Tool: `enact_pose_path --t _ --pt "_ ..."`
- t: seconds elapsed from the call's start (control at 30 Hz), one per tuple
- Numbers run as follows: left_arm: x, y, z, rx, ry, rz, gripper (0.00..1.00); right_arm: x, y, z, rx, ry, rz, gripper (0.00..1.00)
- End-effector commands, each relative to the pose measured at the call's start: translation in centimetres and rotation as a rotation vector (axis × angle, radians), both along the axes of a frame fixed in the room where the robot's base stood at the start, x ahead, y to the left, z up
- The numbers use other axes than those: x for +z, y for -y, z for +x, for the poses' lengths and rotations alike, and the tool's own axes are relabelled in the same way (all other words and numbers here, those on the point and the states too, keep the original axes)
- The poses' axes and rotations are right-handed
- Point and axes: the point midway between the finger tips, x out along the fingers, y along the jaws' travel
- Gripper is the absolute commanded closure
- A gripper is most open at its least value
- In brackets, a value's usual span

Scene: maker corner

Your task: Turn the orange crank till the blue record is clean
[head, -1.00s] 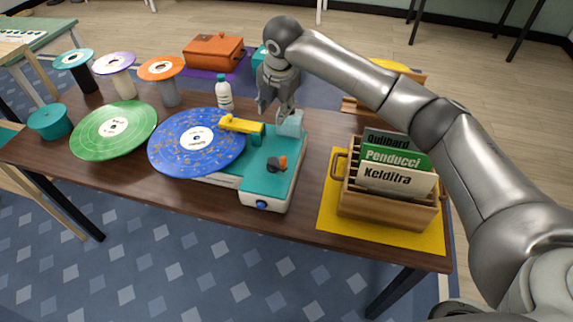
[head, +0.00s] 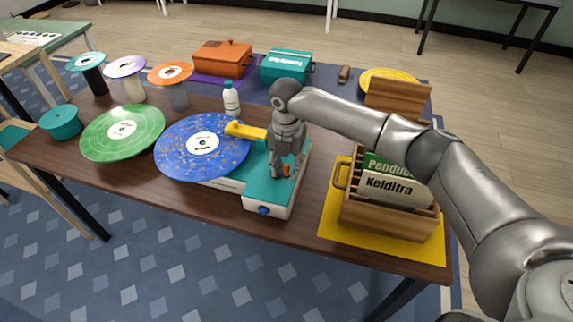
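The blue record (head: 175,146) lies flat on the teal and white cleaning machine (head: 258,190), with light specks scattered over its surface. A yellow arm (head: 245,131) reaches from the machine over the record's right edge. The orange crank (head: 286,170) is on the machine's top at the right, mostly hidden by my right gripper. My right gripper (head: 284,172) points down at the crank from above, with its fingers around or beside it. I cannot tell whether they touch or grip it. My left gripper is not in view.
A green record (head: 96,135) lies left of the blue one. A white bottle (head: 231,100) stands behind. A wooden record crate (head: 385,228) on a yellow mat (head: 338,235) stands close on the right, under my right arm. Orange (head: 222,58) and teal (head: 286,66) boxes stand at the back.

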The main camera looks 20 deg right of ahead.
Motion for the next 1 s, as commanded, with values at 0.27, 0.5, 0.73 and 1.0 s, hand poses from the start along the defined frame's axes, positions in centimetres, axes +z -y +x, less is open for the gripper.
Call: enact_pose_path --t 0.27,0.5,0.73,1.0 --pt "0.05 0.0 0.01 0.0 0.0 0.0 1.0 -0.52 0.02 0.02 0.0 0.001 -0.001 0.62" --pt "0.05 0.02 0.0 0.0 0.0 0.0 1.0 -0.5 0.01 0.02 0.0 0.001 -0.001 0.82" --pt "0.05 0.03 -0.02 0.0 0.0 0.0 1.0 -0.48 0.02 0.02 0.0 0.001 -0.001 1.0" --pt "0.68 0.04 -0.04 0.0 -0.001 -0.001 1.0 -0.29 -0.12 -0.04 -0.032 0.001 -0.001 1.0"
